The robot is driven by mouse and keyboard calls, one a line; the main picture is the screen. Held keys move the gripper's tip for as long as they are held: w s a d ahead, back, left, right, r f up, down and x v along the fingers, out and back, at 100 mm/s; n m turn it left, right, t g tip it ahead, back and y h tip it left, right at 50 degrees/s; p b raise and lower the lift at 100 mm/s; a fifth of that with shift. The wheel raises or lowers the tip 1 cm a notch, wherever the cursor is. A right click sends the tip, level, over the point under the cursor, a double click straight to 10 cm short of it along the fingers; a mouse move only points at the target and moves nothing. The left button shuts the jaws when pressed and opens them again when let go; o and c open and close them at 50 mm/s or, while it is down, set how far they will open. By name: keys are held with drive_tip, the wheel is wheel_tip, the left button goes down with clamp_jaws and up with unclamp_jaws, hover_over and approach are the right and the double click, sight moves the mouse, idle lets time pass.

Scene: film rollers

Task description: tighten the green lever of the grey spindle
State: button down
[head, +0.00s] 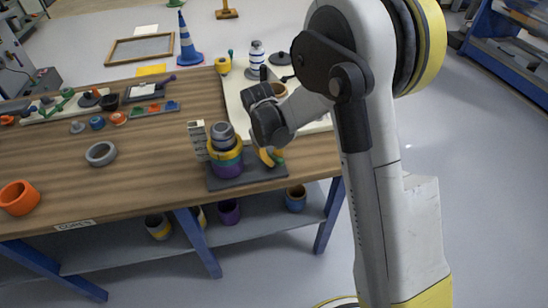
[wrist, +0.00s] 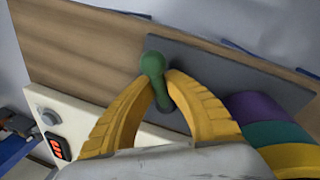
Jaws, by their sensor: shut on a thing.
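The green lever (wrist: 152,64), with a round knob, stands at the dark grey base plate (wrist: 225,67) in the wrist view. My gripper (wrist: 163,84) is shut on the lever, its yellow fingers on either side of the stem below the knob. Beside it at right are purple, teal and yellow bands (wrist: 262,120). In the head view, the stack with the grey top (head: 223,133) stands upright on the dark base plate (head: 248,177) at the table's front edge. My gripper (head: 271,158) is low at the stack's right, where it hides the lever.
A pale stepped block (head: 198,140) stands left of the stack. A grey ring (head: 100,153) and an orange cup (head: 18,197) lie on the wooden table (head: 150,185). A white board (head: 238,100) with several items is behind my gripper. Several rolls sit on the shelf (head: 260,225) below.

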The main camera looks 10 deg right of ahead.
idle(0.3)
drive_tip(key=c, duration=1.4)
unclamp_jaws()
drive_tip(key=shift+a, duration=0.1)
drive_tip(key=r, duration=0.4)
drive_tip(key=a+r, duration=0.1)
drive_tip(key=r, duration=0.3)
drive_tip(key=s+a+r, duration=0.1)
drive_tip(key=r, duration=0.3)
drive_tip(key=shift+f, duration=0.1)
